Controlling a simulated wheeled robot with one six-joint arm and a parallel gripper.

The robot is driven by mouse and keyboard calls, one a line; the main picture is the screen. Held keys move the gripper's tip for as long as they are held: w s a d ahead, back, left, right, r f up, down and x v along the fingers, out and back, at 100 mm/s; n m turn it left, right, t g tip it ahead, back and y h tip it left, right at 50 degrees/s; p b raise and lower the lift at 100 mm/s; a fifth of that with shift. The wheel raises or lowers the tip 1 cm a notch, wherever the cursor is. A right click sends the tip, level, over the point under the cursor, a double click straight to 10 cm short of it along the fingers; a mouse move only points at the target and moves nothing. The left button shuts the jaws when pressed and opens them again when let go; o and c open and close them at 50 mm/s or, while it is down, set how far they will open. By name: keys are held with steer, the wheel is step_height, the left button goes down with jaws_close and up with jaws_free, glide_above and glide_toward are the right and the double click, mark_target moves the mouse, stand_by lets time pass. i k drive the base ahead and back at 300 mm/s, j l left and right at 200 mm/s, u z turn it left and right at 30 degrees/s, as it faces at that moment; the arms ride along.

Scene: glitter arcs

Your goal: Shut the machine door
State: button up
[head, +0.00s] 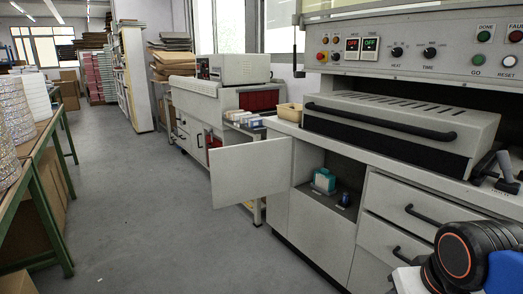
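A flat light-grey door (250,171) stands swung open from the low cabinet under the machine, sticking out over the floor to the left. Its open compartment (335,172) shows dark inside, with a teal-and-white box (323,180) and a small dark-blue item (344,200) in it. The machine (400,117) above has a sloped grey cover with a long black bar handle, resting low on the bench. Part of my arm, black with an orange ring, shows at the lower right. I cannot make out my gripper, and nothing of mine touches the door.
Closed drawers (405,208) with black handles lie right of the compartment. A tan tray (289,112) sits on the worktop. A control panel (410,50) is above. A green-framed table (38,190) stands at the left. The grey floor (150,210) between is clear.

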mark_target(245, 172)
steer(key=i+u, duration=0.1)
steer(key=u, duration=0.2)
steer(key=i+u, duration=0.25)
steer(key=i+j+u, duration=0.1)
steer(key=i+u, duration=0.3)
steer(key=i, duration=0.35)
steer(key=i+l+u, duration=0.15)
steer(key=i+u, duration=0.25)
steer(key=i, duration=1.2)
steer(key=i+j+z, duration=0.1)
steer(key=i, duration=0.75)
steer(key=i+z, duration=0.2)
steer(key=i, duration=0.65)
steer(key=i+j+z, duration=0.2)
steer(key=i, duration=0.65)
steer(key=i+z, duration=0.35)
steer(key=i, duration=0.25)
steer(key=i+j+z, duration=0.3)
steer(key=i, duration=0.25)
steer(key=z, duration=3.7)
steer(key=k+j+z, duration=0.1)
steer(key=z, duration=0.15)
